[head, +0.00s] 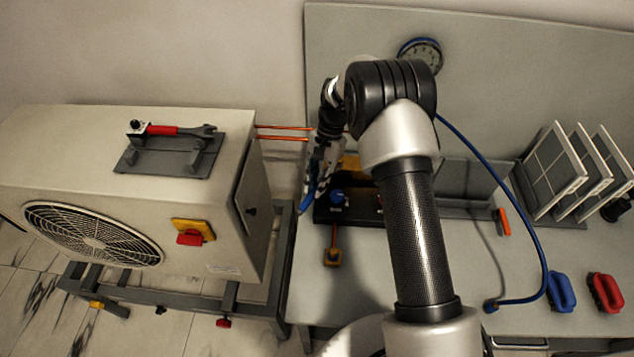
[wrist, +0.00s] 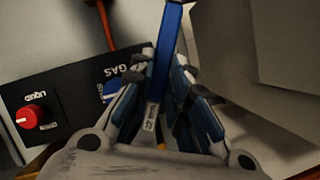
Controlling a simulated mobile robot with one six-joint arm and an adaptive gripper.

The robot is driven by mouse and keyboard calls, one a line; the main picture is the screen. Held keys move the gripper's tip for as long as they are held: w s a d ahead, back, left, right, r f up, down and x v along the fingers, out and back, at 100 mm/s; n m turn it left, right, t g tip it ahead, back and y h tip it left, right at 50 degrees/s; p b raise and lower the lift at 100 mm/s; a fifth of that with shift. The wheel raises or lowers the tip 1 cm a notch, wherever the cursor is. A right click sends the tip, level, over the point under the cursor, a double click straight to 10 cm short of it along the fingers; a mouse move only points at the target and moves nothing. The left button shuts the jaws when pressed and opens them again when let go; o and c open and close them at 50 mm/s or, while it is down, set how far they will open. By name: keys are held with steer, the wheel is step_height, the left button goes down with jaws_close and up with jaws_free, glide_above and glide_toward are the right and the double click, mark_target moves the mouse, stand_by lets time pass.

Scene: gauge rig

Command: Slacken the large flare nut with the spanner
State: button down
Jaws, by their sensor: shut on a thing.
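My gripper (head: 322,160) is at the left end of the bench, beside the outdoor unit. In the wrist view its fingers (wrist: 160,82) are shut around a blue-handled spanner (wrist: 166,42), with a metal part bearing a small label lying between them. In the head view a bit of blue (head: 308,196) shows below the gripper. Two copper pipes (head: 283,132) run from the unit toward the gripper. The large flare nut is not clearly seen, and my arm and gripper cover that area. I cannot tell whether the spanner touches a nut.
A red-handled spanner (head: 165,130) lies on a grey rack (head: 140,163) atop the outdoor unit (head: 60,135). A black valve block (wrist: 62,112) has a red LIQUID knob (wrist: 30,117) and a blue GAS knob (wrist: 110,92). A blue hose (head: 520,235) curves over the bench's right side.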

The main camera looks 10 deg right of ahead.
steer(key=shift+w+d, duration=0.65)
steer(key=shift+w, duration=0.2)
stand_by(0.4)
steer(key=c, duration=2.1)
jaws_free()
jaws_close()
steer(key=shift+d, duration=0.1)
steer(key=shift+s+d+n+g+h, duration=0.15)
steer(key=shift+s+d+n+h, duration=0.15)
steer(key=shift+d+n, duration=0.3)
steer(key=shift+s+d+n+g+h, duration=0.2)
steer(key=shift+s+d+n, duration=0.15)
steer(key=shift+n, duration=0.35)
steer(key=shift+s+d+n, duration=0.2)
steer(key=shift+d+n, duration=0.4)
steer(key=shift+n, duration=0.1)
steer(key=shift+s+d+n+h+p, duration=0.2)
steer(key=shift+d+n+h, duration=0.15)
steer(key=shift+d+n, duration=0.35)
steer(key=shift+s+d+n+h+p, duration=0.15)
steer(key=shift+d+n+h, duration=0.2)
steer(key=shift+d+n, duration=0.3)
